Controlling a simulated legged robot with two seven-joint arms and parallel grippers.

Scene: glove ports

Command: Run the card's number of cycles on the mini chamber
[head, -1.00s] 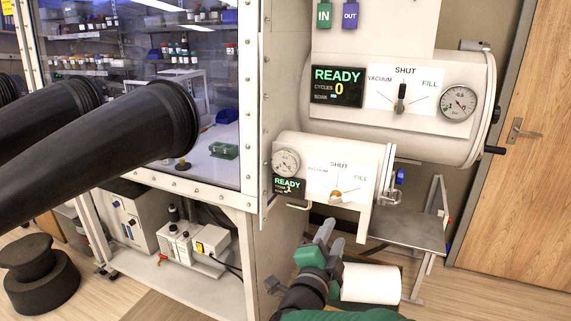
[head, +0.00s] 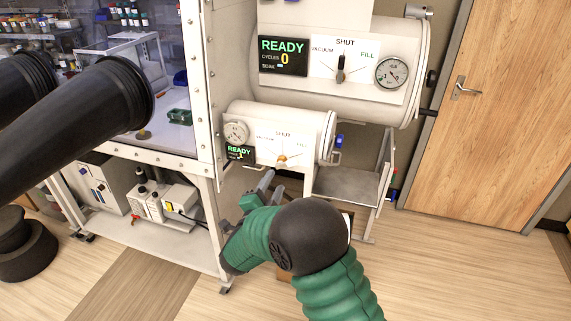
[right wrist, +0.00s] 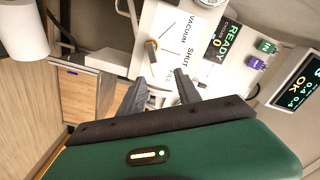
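The mini chamber (head: 313,124) is the smaller white cylinder on the side of the glove box. Its front has a gauge (head: 236,132), a small READY display (head: 239,152) and an orange lever (head: 282,159) under VACUUM, SHUT and FILL labels. The lever seems to be at SHUT; the cycle number is too small to read. My right gripper (head: 272,186) is just below this panel, apart from the lever. In the right wrist view its fingers (right wrist: 158,92) are spread and empty, with a labelled panel (right wrist: 173,42) beyond. My left gripper is out of view.
The large chamber (head: 408,55) is above, showing READY, cycles 0, its lever (head: 341,68) at SHUT. A grey shelf (head: 345,187) stands below right of the mini chamber. Black glove sleeves (head: 95,100) stick out at left. Floor at right is clear.

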